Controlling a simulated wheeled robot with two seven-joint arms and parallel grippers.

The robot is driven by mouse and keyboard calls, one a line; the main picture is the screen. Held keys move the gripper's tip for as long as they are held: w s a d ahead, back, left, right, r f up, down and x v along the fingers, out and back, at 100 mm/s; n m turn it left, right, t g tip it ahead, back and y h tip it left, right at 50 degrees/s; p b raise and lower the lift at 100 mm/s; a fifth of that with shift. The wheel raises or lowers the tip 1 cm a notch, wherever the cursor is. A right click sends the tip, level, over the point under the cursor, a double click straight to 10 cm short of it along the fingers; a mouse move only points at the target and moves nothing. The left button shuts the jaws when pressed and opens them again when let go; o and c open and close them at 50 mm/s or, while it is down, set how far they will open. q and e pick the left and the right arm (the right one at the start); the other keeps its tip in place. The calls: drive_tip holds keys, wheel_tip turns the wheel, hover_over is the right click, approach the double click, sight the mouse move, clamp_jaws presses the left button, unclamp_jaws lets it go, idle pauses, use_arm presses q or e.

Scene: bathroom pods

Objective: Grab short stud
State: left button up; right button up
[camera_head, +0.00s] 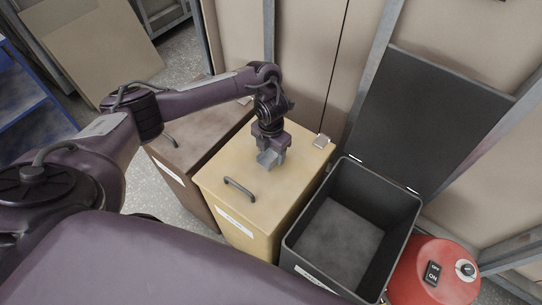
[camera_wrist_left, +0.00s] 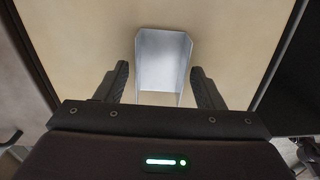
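The short stud is a small grey metal U-shaped channel (camera_wrist_left: 163,62) on the yellow bin's lid, in the left wrist view. It also shows small and partly hidden under my left gripper in the head view (camera_head: 266,159). My left gripper (camera_head: 271,154) points down over the back part of the lid. In the left wrist view its two dark fingers (camera_wrist_left: 161,82) are apart, one on each side of the stud, with narrow gaps visible. My right gripper is not in view.
The yellow bin (camera_head: 275,188) has a closed lid with a dark handle (camera_head: 240,187). A brown bin (camera_head: 187,135) stands left of it. An open black bin (camera_head: 290,243) stands to the right, lid raised. A red round machine (camera_head: 415,275) is beyond it. Wall panels stand close behind.

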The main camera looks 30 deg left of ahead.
sight(271, 158)
use_arm(q)
drive_tip(key=c, duration=0.8)
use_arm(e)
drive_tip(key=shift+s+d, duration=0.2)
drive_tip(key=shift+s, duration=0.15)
use_arm(q)
drive_tip(key=shift+r, duration=0.15)
drive_tip(key=shift+c, duration=0.2)
